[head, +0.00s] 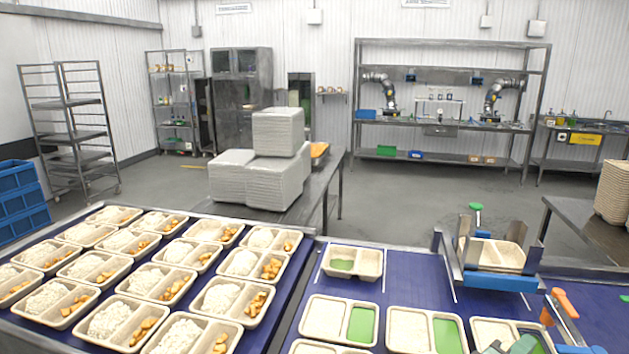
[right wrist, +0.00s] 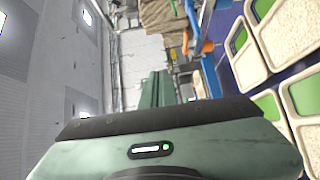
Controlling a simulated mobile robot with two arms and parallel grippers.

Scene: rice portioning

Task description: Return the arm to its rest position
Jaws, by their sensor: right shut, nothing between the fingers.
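My right gripper (head: 518,345) shows only in part at the bottom right edge of the head view, over the front trays on the blue conveyor. In the right wrist view its green fingers (right wrist: 159,85) lie together, with nothing between them. The wrist view looks sideways across the room, with trays (right wrist: 285,35) along its right side. My left gripper is in neither view.
Filled trays of rice and orange pieces (head: 130,322) cover the left conveyor. Trays with green compartments (head: 338,320) stand on the right conveyor. A metal fixture (head: 460,250) holds a tray behind them. An orange-handled tool (head: 564,303) stands close to my right gripper.

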